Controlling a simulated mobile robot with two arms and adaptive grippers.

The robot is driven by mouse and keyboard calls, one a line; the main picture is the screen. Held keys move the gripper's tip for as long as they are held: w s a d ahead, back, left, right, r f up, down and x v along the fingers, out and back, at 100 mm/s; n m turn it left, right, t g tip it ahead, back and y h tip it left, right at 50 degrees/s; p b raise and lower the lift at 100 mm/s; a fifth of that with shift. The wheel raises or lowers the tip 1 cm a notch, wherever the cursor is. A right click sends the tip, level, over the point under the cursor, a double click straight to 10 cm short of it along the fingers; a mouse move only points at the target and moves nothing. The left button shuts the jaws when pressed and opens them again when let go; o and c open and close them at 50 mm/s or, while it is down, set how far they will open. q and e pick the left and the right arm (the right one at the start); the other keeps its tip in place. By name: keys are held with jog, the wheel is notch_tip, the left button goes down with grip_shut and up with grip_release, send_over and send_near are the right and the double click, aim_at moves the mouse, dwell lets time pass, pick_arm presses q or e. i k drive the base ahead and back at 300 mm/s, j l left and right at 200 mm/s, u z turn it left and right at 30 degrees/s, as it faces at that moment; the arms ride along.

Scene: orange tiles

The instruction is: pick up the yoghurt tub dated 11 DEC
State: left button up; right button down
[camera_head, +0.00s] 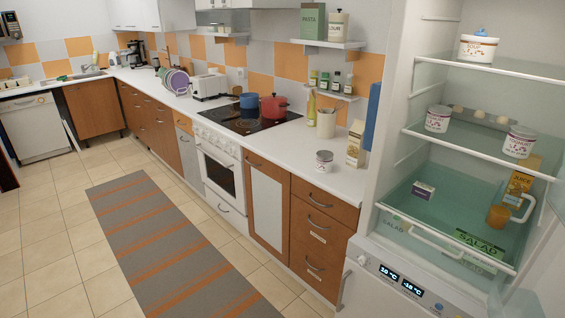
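Several white tubs with dark red print are in view. One tub (324,163) stands on the white counter, close to the fridge. Two similar tubs stand on the middle fridge shelf, one at the left (438,119) and one at the right (519,143). The print on all of them is too small to read, so I cannot tell which is dated 11 DEC. Neither of my grippers is in view.
The fridge (385,115) stands open at the right. Its top shelf holds a white pot with a blue lid (478,47). A juice carton (518,188), a jug (499,215) and a small box (424,190) are lower down. A carton (356,146) stands on the counter.

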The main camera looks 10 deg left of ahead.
aim_at(324, 158)
jog(key=i+j+z, duration=0.2)
jog(key=i, duration=0.25)
jog(key=i+j+z, duration=0.2)
jog(key=i+j, duration=0.15)
jog(key=i, duration=0.1)
